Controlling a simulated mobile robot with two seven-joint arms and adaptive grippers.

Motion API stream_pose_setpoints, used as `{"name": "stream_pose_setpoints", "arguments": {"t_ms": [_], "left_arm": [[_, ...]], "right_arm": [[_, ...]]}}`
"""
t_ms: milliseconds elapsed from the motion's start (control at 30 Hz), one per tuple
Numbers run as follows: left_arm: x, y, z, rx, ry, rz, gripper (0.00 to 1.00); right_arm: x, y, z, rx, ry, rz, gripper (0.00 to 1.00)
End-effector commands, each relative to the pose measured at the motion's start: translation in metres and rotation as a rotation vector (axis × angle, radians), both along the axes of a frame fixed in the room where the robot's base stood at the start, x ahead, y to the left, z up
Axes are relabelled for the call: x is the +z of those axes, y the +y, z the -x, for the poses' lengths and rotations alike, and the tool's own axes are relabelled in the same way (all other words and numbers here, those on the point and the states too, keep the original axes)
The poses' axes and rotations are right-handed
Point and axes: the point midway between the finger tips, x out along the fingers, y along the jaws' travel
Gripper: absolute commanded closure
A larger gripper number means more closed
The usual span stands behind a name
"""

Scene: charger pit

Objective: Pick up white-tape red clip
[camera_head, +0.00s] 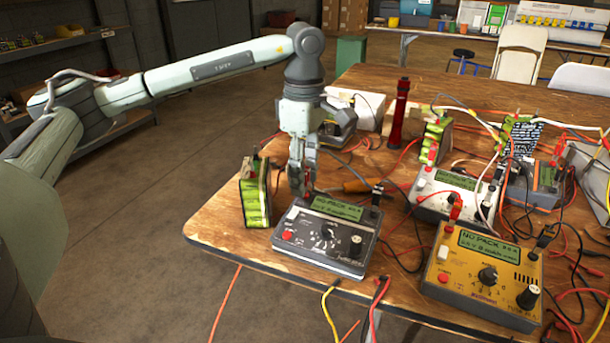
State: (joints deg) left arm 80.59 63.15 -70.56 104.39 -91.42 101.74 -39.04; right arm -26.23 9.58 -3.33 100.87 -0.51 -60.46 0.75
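My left gripper (300,188) points down at the table's left part, by the back left corner of the dark grey charger (322,238). Its fingers look close together; whether they hold anything is too small to tell. A small red clip (308,192) shows at the fingertips, partly hidden by them; I cannot make out white tape on it. My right gripper is not in view.
A green battery pack (256,193) stands just left of the gripper, near the edge of the wooden table (222,218). A white charger (445,193), a red cylinder (399,112) and many tangled cables crowd the right side. Open floor lies to the left.

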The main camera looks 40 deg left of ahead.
Motion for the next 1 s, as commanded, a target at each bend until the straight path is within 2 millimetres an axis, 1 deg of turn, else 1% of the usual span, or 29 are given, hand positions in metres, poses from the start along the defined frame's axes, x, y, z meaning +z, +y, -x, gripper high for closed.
{"name": "stream_pose_setpoints", "arguments": {"t_ms": [100, 133, 400, 433, 767, 867, 1000], "left_arm": [[0.0, 0.0, 0.0, 0.0, 0.0, 0.0, 0.62], [0.0, 0.0, 0.0, 0.0, 0.0, 0.0, 0.65], [0.0, 0.0, 0.0, -0.001, 0.0, 0.0, 0.98], [0.0, 0.0, 0.0, -0.001, 0.0, 0.0, 1.0], [0.002, 0.0, 0.0, -0.001, -0.001, 0.001, 1.0], [0.008, -0.001, -0.001, -0.001, -0.002, 0.002, 1.0], [0.026, -0.001, -0.001, -0.002, -0.004, 0.001, 1.0]], "right_arm": [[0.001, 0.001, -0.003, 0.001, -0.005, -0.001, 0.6], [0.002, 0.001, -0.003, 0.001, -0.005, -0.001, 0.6], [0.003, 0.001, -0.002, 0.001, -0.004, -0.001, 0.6], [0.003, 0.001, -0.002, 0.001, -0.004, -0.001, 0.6], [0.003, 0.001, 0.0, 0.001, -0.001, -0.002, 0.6], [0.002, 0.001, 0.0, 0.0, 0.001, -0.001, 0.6], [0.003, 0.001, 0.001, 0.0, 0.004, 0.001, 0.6]]}}
